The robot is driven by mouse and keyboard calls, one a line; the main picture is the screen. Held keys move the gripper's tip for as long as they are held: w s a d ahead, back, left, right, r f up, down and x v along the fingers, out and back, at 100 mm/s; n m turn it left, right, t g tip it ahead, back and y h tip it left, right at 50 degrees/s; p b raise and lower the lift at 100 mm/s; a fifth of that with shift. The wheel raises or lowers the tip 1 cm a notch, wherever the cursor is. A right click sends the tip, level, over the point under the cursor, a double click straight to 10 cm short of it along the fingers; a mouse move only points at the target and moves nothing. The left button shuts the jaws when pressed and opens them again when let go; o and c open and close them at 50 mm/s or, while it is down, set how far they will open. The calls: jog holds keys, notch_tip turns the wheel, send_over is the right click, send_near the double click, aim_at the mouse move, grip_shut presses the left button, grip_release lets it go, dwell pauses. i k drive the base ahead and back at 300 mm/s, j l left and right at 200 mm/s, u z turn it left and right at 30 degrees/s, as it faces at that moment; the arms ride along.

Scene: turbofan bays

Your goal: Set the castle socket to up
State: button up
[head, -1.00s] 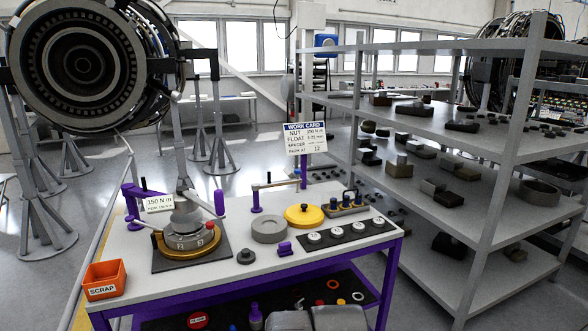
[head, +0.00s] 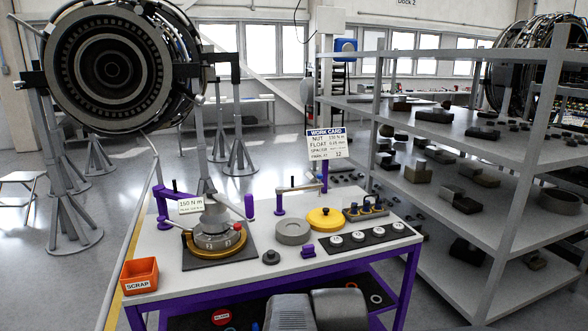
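A small dark stepped round piece (head: 271,257) stands near the front edge of the white workbench (head: 235,283). It may be the castle socket, but at this size I cannot make out any castle teeth or which end is up. To its left, a round grey and gold fixture (head: 216,243) with a red knob sits on a dark mat. A 150 N m sign (head: 191,205) stands behind the fixture. Two rounded grey shapes at the bottom centre look like my own arm parts. My gripper's fingers do not show.
An orange scrap bin (head: 140,275) stands at the bench's left corner. A grey ring (head: 292,231), a yellow disc (head: 325,218), a purple block (head: 308,251) and a dark mat with white-topped pieces (head: 370,238) fill the right side. Grey shelving (head: 440,245) stands close on the right.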

aim_at(211, 224)
jog(key=i+u, duration=0.1)
jog(key=i, duration=0.8)
